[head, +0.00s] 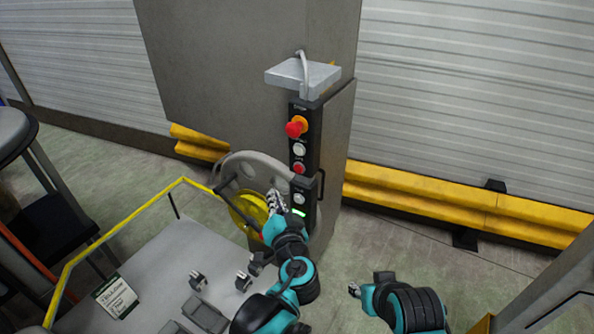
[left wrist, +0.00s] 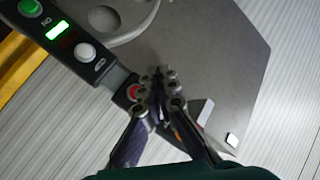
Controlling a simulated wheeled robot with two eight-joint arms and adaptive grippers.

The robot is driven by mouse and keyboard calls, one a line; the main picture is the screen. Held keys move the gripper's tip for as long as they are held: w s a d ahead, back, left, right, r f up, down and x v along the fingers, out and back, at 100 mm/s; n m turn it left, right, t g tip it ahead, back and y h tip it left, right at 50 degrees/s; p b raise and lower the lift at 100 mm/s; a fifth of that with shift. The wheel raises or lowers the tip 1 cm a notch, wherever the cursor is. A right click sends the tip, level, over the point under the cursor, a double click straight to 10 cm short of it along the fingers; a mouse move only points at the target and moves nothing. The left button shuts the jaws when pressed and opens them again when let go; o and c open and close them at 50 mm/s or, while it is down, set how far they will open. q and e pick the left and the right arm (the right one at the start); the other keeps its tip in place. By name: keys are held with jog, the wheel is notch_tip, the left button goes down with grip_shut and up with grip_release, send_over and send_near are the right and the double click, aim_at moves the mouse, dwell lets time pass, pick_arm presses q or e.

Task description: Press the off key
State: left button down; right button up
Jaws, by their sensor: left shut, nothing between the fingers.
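The dark control panel (head: 309,157) is a narrow vertical strip on a grey machine column. It carries a red emergency knob (head: 295,127), a white button (head: 298,148), a red button (head: 299,168) and a lower white button (head: 299,198). Labels are too small to read surely, so I cannot confirm which is the off key. My left gripper (head: 274,197) is shut and empty, left of the lower panel. In the left wrist view its fingertips (left wrist: 164,80) appear just beside the red button (left wrist: 133,91); contact is unclear. My right gripper (head: 354,289) is low, away from the panel.
A green lit indicator (head: 299,213) sits below the lower white button. A curved grey guard (head: 252,158) and a yellow wheel (head: 247,212) are left of the panel. A yellow-railed platform (head: 150,265) lies at lower left. Yellow barriers (head: 440,202) run along the wall.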

aim_at(298, 169)
pick_arm(q)
jog(key=shift+w, duration=0.15)
jog(key=w+d+b, duration=0.1)
jog(key=w+d, duration=0.3)
jog(key=w, duration=0.3)
jog(key=shift+d, duration=0.4)
dwell(1.2)
jog(key=shift+w+d, duration=0.2)
jog(key=shift+w, duration=0.15)
jog(key=shift+w+d+b, duration=0.25)
jog(key=shift+w+b, duration=0.05)
jog(key=shift+w, duration=0.05)
dwell(0.6)
jog(key=shift+s+a, duration=0.1)
jog(key=shift+s, duration=0.05)
jog(key=shift+s+a, duration=0.35)
jog(key=shift+s, duration=0.2)
